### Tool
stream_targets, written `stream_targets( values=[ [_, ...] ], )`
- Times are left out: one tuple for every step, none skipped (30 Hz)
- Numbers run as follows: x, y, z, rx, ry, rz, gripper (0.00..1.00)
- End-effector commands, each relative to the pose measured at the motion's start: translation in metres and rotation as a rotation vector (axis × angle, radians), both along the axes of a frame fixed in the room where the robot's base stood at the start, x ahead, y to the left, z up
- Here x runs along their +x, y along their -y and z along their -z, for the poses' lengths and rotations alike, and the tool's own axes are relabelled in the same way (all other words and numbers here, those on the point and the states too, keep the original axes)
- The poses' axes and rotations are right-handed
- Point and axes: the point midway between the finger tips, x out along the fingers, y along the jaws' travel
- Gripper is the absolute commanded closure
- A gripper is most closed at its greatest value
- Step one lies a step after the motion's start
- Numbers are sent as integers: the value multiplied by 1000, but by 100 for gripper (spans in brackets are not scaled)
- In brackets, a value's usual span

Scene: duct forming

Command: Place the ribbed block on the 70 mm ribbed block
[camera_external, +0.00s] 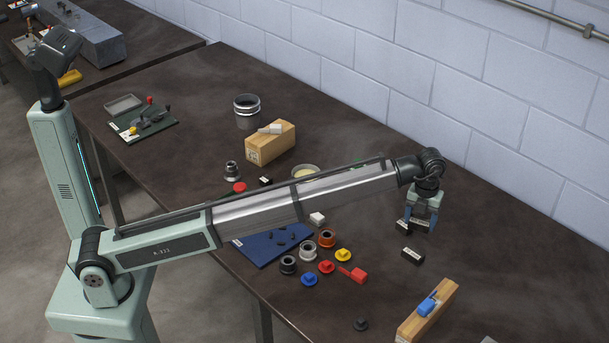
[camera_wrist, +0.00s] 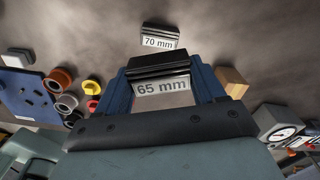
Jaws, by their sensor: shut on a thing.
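My gripper (camera_external: 420,221) is shut on a black block with a white label. In the wrist view this held block (camera_wrist: 159,66) shows "65 mm" on its label, with a blue finger on each side. It also shows between the fingers in the external view (camera_external: 403,226). The 70 mm ribbed block (camera_wrist: 159,37) is black with a white label and lies apart from the held block. In the external view the 70 mm block (camera_external: 412,256) lies on the table just in front of my gripper. I cannot tell how high the held block is.
A wooden block with a blue piece (camera_external: 427,304) lies to the front right. Several coloured flanged parts and rings (camera_external: 326,267) and a blue board (camera_external: 272,243) lie to the left. A dial gauge (camera_wrist: 279,127) shows in the wrist view. The table (camera_external: 500,240) is clear on the right.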

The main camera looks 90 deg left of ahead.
Motion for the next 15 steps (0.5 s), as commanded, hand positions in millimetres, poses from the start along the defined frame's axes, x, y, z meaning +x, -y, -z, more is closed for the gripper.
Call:
stream_targets(
  values=[
    [-1,0,1,0,2,-12,77],
    [-1,0,2,1,3,-16,77],
    [-1,0,5,0,2,-21,77],
    [-1,0,8,0,2,-23,77],
    [-2,1,11,0,2,-24,77],
    [-2,1,16,1,1,-24,77],
    [-2,1,20,1,1,-24,77],
    [-2,1,25,0,1,-24,77],
    [-2,1,31,0,0,-24,77],
    [-2,1,36,1,1,-24,77],
    [-2,1,41,1,1,-23,77],
    [-2,1,48,1,1,-23,77],
    [-2,1,52,1,1,-23,77],
    [-2,1,56,1,1,-23,77],
    [-2,1,59,1,1,-23,77]
  ],
)
